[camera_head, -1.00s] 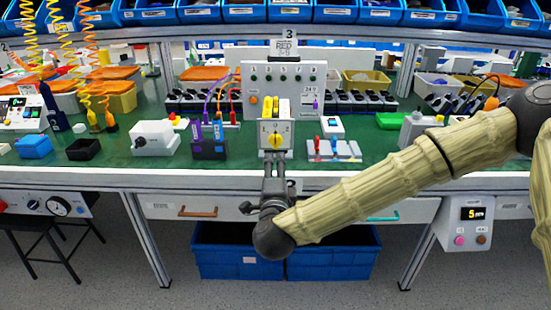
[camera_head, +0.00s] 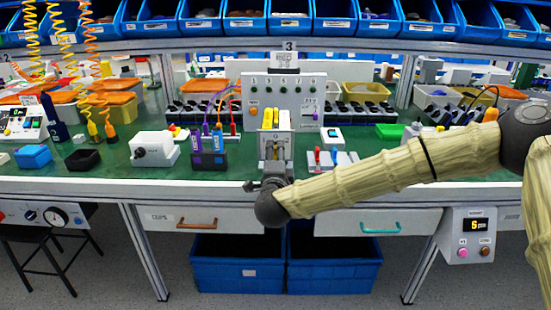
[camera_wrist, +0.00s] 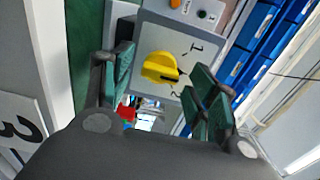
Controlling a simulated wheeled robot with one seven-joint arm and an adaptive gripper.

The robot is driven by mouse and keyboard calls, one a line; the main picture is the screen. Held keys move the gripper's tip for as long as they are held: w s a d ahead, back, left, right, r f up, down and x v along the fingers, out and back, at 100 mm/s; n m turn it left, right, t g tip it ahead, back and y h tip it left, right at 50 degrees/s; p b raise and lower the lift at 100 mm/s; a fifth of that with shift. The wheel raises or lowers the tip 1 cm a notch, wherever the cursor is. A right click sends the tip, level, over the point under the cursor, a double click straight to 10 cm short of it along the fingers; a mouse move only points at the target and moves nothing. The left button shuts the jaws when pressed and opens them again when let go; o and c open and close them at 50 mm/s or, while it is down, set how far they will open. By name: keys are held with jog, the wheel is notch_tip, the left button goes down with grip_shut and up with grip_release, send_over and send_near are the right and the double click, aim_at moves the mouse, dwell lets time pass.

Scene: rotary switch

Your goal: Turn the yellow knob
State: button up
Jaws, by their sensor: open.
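The yellow knob (camera_wrist: 158,68) is a round dial with a raised grip and a dark pointer mark, set on the light grey face of a switch box (camera_wrist: 190,47). In the wrist view it lies between the two green-padded fingers of my gripper (camera_wrist: 164,62), with a gap visible on both sides. My gripper is open and holds nothing. How far the fingertips are from the knob in depth is hard to tell. In the head view my gripper (camera_head: 274,158) is in front of the switch box (camera_head: 283,122) and hides the knob.
A white panel (camera_head: 284,100) rises behind. The green bench top (camera_head: 113,172) has some free room farther left.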

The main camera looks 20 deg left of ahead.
jog(key=shift+w, duration=0.1)
jog(key=c, duration=1)
jog(key=shift+n+p, duration=0.3)
jog(key=n+p, duration=0.2)
jog(key=shift+a+r+n, duration=0.1)
jog(key=shift+r+n, duration=0.1)
jog(key=shift+n, duration=0.1)
jog(key=n+p, duration=0.2)
jog(key=n, duration=0.1)
jog(key=shift+f+n+p, duration=0.1)
jog(key=shift+n+p, duration=0.25)
jog(key=shift+n, duration=0.05)
jog(key=shift+f+n+p, duration=0.15)
jog(key=shift+n+p, duration=0.3)
jog(key=shift+n, duration=0.55)
